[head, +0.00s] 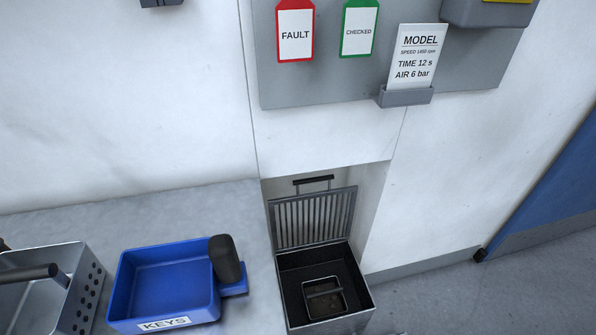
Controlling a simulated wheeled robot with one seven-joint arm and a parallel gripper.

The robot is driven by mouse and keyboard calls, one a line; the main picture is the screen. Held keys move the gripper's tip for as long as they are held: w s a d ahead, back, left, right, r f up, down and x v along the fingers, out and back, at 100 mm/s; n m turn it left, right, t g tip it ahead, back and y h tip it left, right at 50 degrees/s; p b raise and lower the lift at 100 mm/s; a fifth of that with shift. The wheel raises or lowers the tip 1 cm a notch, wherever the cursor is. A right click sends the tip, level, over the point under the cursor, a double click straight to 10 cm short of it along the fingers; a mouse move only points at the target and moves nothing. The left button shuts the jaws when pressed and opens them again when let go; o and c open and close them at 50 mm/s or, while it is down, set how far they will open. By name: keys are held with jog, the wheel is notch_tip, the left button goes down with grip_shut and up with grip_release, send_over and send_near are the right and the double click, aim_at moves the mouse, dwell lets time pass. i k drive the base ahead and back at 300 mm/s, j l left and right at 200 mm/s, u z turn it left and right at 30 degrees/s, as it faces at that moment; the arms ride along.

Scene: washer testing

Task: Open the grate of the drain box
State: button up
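The drain box (364,298) is a dark open-topped box in a recess at the lower middle of the head view. Its barred metal grate (312,219) stands upright at the back edge, tilted back toward the recess wall, with a dark handle (313,180) at its top. The opening is uncovered. Inside the box sits a small square container (340,298) with a bar across it and brownish contents. My gripper is not in view.
A blue tray labelled KEYS (163,262) with a dark rounded object (226,260) beside it stands on the grey surface left of the box. A perforated metal basket (88,292) is farther left. A grey panel (340,80) with tags hangs above.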

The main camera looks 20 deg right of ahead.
aim_at(354, 189)
jog(key=i+l+u, duration=0.35)
jog(key=l, duration=0.65)
jog(key=i+l, duration=0.15)
jog(key=l, duration=0.2)
